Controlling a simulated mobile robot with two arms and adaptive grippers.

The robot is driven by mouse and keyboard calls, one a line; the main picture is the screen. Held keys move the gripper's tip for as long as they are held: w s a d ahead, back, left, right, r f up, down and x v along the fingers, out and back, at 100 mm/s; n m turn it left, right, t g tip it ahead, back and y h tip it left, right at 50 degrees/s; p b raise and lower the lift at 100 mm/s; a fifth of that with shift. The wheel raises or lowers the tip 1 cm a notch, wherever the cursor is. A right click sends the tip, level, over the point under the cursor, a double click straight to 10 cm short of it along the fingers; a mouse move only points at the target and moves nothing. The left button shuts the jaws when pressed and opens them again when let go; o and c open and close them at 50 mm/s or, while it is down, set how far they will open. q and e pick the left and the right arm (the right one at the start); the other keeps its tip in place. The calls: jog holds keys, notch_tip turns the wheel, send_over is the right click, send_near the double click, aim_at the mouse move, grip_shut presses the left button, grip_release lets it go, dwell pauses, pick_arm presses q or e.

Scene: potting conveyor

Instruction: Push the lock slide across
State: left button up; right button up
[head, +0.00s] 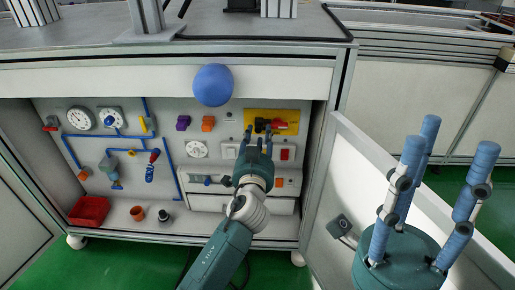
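A yellow plate (286,115) is on the back panel inside the open cabinet. It carries a red handle (281,126) and small dark parts. I cannot tell for sure which part is the lock slide; my gripper hides some of the plate's lower left. My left gripper (257,133) reaches in from below, its fingers spread and pointing at the lower left of the plate. Nothing shows held in it, and contact cannot be made out. My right gripper (428,160) is large in the foreground at right, its blue fingers upright, spread and empty.
A blue ball (213,85) shows at the cabinet's top edge. Gauges (80,120), blue pipes and a red bin (90,211) are at left. The open door (345,165) stands between my arms.

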pick_arm(q)
jog(key=s, duration=1)
jog(key=shift+s+a, duration=0.2)
jog(key=shift+s, duration=0.2)
